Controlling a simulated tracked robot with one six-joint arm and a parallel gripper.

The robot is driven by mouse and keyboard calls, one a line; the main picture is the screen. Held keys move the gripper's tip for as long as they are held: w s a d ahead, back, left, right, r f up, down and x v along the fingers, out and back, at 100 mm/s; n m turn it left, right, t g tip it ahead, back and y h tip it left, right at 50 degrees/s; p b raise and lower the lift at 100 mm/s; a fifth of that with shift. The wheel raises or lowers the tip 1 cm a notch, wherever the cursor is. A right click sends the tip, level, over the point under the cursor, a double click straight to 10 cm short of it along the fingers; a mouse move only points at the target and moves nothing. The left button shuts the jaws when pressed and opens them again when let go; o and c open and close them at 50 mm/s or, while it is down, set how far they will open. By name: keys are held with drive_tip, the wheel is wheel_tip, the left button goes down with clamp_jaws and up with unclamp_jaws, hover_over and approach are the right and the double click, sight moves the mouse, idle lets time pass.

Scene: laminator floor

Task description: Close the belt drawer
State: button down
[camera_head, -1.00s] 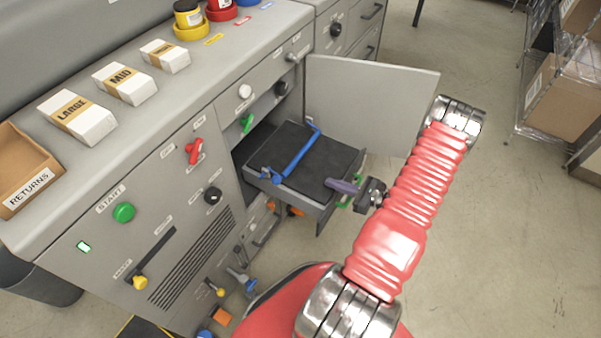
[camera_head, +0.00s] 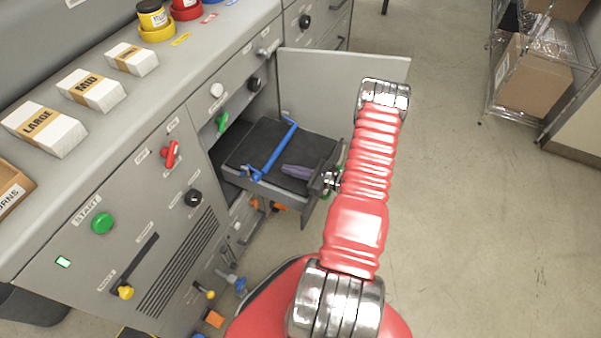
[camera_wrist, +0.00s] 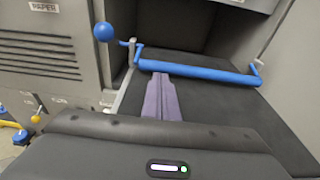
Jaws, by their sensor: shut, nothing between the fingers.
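The belt drawer (camera_head: 268,192) stands pulled out of the grey cabinet, with a dark flat bed and a grey front wall. A blue bar (camera_head: 275,148) lies across the bed; it also shows in the wrist view (camera_wrist: 195,68). My gripper (camera_head: 286,169) has slim purple fingers, shut together and empty. They reach over the front wall and above the dark bed, pointing toward the blue bar. In the wrist view my gripper (camera_wrist: 160,82) ends just short of the bar; I cannot tell if it touches the bed. My wrist hides part of the drawer's right front.
An open grey door panel (camera_head: 345,85) stands behind and right of the drawer. A green knob (camera_head: 222,122) and a red handle (camera_head: 171,154) stick out of the cabinet face. White boxes sit on the counter. The floor at right is clear up to a wire shelf (camera_head: 490,80).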

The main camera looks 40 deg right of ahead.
sight(272, 165)
drive_tip(key=shift+x, duration=2.25)
